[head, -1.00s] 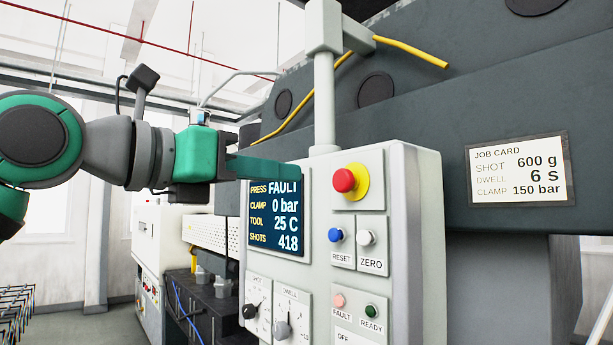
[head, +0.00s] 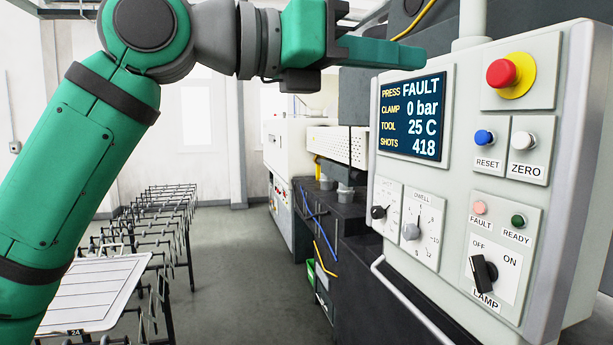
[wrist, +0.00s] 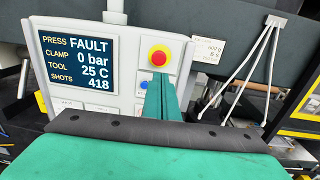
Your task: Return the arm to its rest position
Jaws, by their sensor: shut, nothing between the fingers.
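My gripper (head: 410,54) is green, with its fingers shut and empty. In the head view it reaches from the left, its tips just above the display and left of the red button as seen. It also shows in the wrist view (wrist: 161,90), pointing at the control panel below the red button. My arm is raised and bent at the left of the head view. The grey control panel (head: 570,130) carries a display (head: 411,117) reading PRESS FAULT, CLAMP 0 bar, TOOL 25 C, SHOTS 418. I cannot tell whether the fingertips touch the panel.
The panel has a red button (head: 503,73), a blue RESET button (head: 484,137), a white ZERO button (head: 523,141), two dials and a LAMP switch (head: 484,273). A handrail (head: 420,315) runs below. Wire racks (head: 150,225) stand behind my arm at left; grey floor (head: 235,265) lies open between.

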